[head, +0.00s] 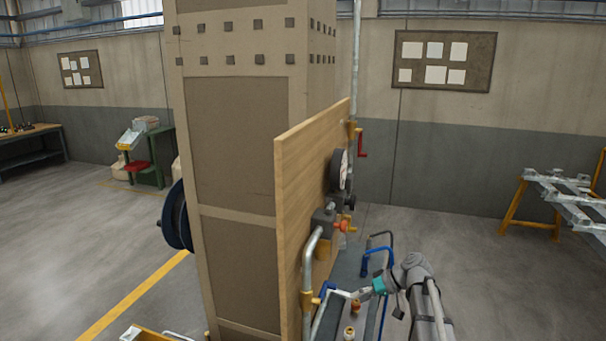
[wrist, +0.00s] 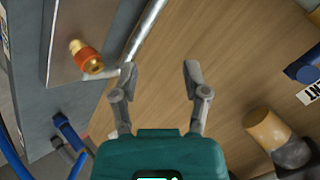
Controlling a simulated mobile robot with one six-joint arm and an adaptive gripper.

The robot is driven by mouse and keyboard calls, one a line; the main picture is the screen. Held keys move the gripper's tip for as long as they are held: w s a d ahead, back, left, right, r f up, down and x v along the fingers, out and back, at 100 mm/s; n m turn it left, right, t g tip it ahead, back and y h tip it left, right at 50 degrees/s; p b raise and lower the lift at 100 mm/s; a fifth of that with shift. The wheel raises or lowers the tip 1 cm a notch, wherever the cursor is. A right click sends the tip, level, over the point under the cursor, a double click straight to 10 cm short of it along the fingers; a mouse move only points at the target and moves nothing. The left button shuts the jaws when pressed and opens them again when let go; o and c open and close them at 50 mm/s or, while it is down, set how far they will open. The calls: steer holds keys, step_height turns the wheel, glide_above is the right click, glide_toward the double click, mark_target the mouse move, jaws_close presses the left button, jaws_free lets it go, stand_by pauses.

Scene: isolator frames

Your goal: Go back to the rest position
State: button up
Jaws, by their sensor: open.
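My gripper (head: 357,297) is at the lower right of the head view, at the end of my grey arm, close to the right face of a wooden board (head: 290,180). In the wrist view my gripper (wrist: 158,76) has its two fingers spread apart with nothing between them. The wooden board (wrist: 235,70) fills the background behind them. A silver pipe (wrist: 148,28) runs past the left fingertip; I cannot tell whether they touch.
A brass fitting with an orange band (wrist: 86,58) is left of the fingers. Blue pipes (wrist: 72,135) are lower left. A tan-capped cylinder (wrist: 268,128) is right. A gauge (head: 339,172) and red-handled valve (head: 361,142) are on the board's side. Open floor (head: 460,265) lies right.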

steer(key=s+f+h, duration=0.1)
steer(key=s+f, duration=0.1)
steer(key=s, duration=0.1)
steer(key=s+a+f+m+g+h+b, duration=0.1)
steer(key=s+f+h, duration=0.1)
steer(key=s, duration=0.1)
steer(key=s+a+f+m+h, duration=0.1)
steer(key=s+f+h, duration=0.1)
steer(key=s+f, duration=0.1)
steer(key=shift+s, duration=0.6)
steer(key=s+d+f+m+h+b, duration=0.1)
steer(key=s+d+f+m+h, duration=0.1)
steer(key=s+h, duration=0.3)
steer(key=s+f, duration=0.1)
steer(key=s, duration=0.2)
steer(key=shift+g+b, duration=0.35)
steer(key=shift+g, duration=0.05)
